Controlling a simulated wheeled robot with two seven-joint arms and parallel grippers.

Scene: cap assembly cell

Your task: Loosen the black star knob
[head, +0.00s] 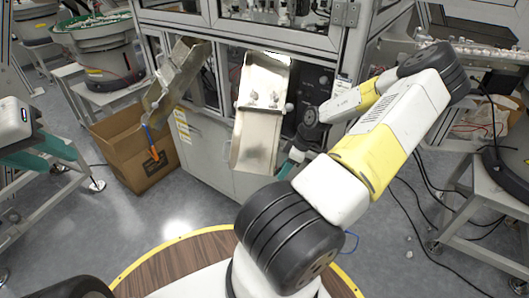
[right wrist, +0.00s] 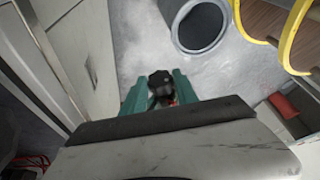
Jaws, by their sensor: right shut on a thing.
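The black star knob (right wrist: 160,84) shows in the right wrist view, between the green fingers of my right gripper (right wrist: 159,88). The gripper is shut on it, and the fingers partly cover its sides. In the head view my right gripper (head: 290,164) is at the lower right side of the metal chute (head: 253,140), against the machine front. The knob cannot be made out there, hidden by the gripper and arm. My left gripper is not visible in either view.
A second metal chute (head: 176,80) hangs to the left above an open cardboard box (head: 138,165) on the floor. A grey cabinet (head: 212,152) stands behind the chutes. Stands are at the far left and right, with loose cables on the right.

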